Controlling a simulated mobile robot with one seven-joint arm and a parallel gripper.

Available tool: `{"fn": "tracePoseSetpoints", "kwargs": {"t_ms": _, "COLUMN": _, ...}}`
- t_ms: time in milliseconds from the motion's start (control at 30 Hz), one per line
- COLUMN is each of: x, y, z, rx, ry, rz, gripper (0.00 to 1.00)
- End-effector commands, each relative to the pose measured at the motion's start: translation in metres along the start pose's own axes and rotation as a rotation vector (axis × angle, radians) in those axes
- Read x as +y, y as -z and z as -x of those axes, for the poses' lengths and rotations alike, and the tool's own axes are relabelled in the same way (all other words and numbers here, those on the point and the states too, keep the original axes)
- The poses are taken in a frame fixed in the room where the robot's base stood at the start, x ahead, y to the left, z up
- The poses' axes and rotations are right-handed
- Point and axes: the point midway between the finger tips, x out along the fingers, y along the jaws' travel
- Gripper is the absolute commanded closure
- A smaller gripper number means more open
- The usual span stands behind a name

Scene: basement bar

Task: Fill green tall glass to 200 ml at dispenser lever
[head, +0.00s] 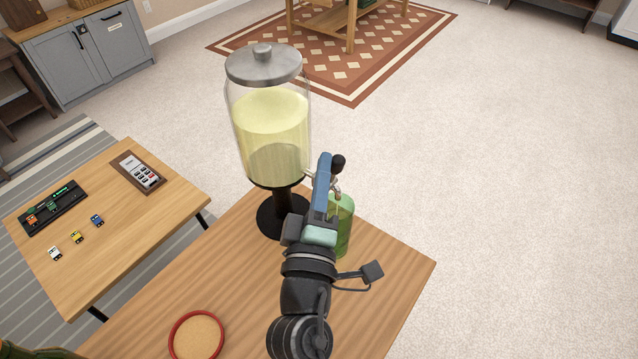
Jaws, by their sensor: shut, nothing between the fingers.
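The glass drink dispenser (272,140) stands on a black pedestal base on the wooden table, mostly full of pale yellow liquid. Its tap with a black lever knob (338,162) sticks out at the right. The green tall glass (344,228) stands upright below the tap, partly hidden behind my gripper. A thin pale streak shows between the spout and the glass mouth. The level inside the glass cannot be read. My gripper (325,164) is shut and empty, its blue fingers up beside the lever; whether they touch it cannot be told.
A red-rimmed cork coaster (197,338) lies at the table's front. The wooden table (395,270) is clear to the right of the glass. A lower table (150,218) at left holds small toy cars, a dark tray and a card board.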

Motion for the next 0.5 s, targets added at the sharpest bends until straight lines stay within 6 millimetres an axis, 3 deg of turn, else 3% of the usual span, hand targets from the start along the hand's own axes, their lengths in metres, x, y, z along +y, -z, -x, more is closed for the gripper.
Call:
{"fn": "tracePoseSetpoints", "kwargs": {"t_ms": 33, "x": -0.010, "y": -0.006, "z": 0.003, "rx": -0.003, "ry": -0.019, "rz": -0.024, "gripper": 1.00}}
{"fn": "tracePoseSetpoints", "kwargs": {"t_ms": 500, "x": -0.006, "y": -0.018, "z": 0.009, "rx": -0.004, "ry": -0.154, "rz": -0.255, "gripper": 1.00}}
